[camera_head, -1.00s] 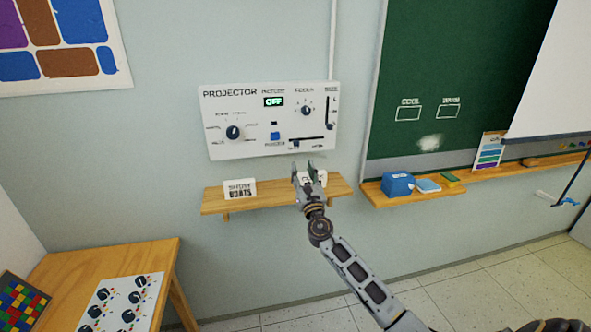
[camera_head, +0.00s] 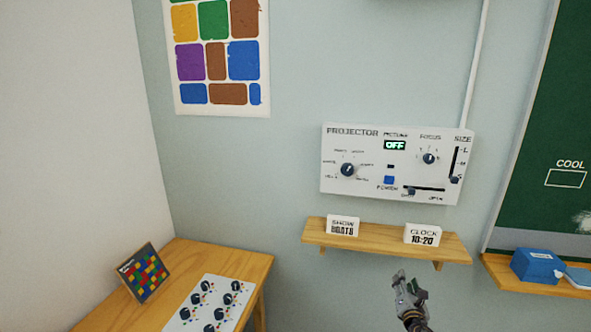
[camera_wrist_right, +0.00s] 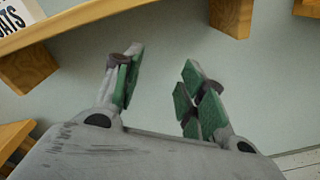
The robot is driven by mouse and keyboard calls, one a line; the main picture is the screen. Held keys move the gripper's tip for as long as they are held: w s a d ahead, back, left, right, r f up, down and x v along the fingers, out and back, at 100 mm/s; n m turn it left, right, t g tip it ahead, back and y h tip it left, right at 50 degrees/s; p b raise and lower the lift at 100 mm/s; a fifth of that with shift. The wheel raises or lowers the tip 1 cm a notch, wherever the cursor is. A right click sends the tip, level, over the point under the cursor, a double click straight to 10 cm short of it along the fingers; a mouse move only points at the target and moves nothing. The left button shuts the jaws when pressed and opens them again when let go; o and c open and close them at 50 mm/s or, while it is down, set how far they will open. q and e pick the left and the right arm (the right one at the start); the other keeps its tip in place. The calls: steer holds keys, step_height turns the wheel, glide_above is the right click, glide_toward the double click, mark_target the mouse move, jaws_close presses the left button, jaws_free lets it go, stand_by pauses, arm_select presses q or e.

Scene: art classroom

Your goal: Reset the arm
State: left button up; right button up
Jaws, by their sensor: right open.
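My right gripper (camera_head: 408,285) is low in the head view, below the right part of the wooden wall shelf (camera_head: 385,241) and apart from it. In the right wrist view its two fingers with green pads (camera_wrist_right: 160,88) are spread, with nothing between them. The shelf's underside and brackets show above the fingers there. My left gripper is in neither view.
The projector panel (camera_head: 392,165) on the wall reads OFF. A SHOW BOATS card (camera_head: 343,226) and a CLOCK 10:20 card (camera_head: 422,234) stand on the shelf. A wooden table (camera_head: 190,262) is at lower left. A blue box (camera_head: 535,265) sits on the chalkboard ledge at right.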

steer(key=s+a+f+m+g+y, duration=0.1)
steer(key=s+f+m+g, duration=0.25)
steer(key=s+f, duration=0.7)
steer(key=s+a+f+m+g+y, duration=0.15)
steer(key=s+f+m, duration=0.4)
steer(key=f, duration=1.05)
steer(key=s+a+f+m+g, duration=0.1)
steer(key=s+f+m+g, duration=0.25)
steer(key=s+f, duration=0.7)
steer(key=s+a+f+m+g, duration=0.2)
steer(key=s+f+m, duration=0.2)
steer(key=s, duration=0.8)
steer(key=s+a+f+m+g+y, duration=0.1)
steer(key=s+a+f+m+g, duration=0.2)
steer(key=s+f, duration=0.6)
steer(key=s+a+f+m+g+y, duration=0.1)
steer(key=s+f+m, duration=0.4)
steer(key=s, duration=1)
steer(key=shift+a+f+g, duration=0.65)
steer(key=shift+a+f, duration=0.05)
steer(key=shift+a, duration=0.3)
steer(key=shift+s, duration=0.15)
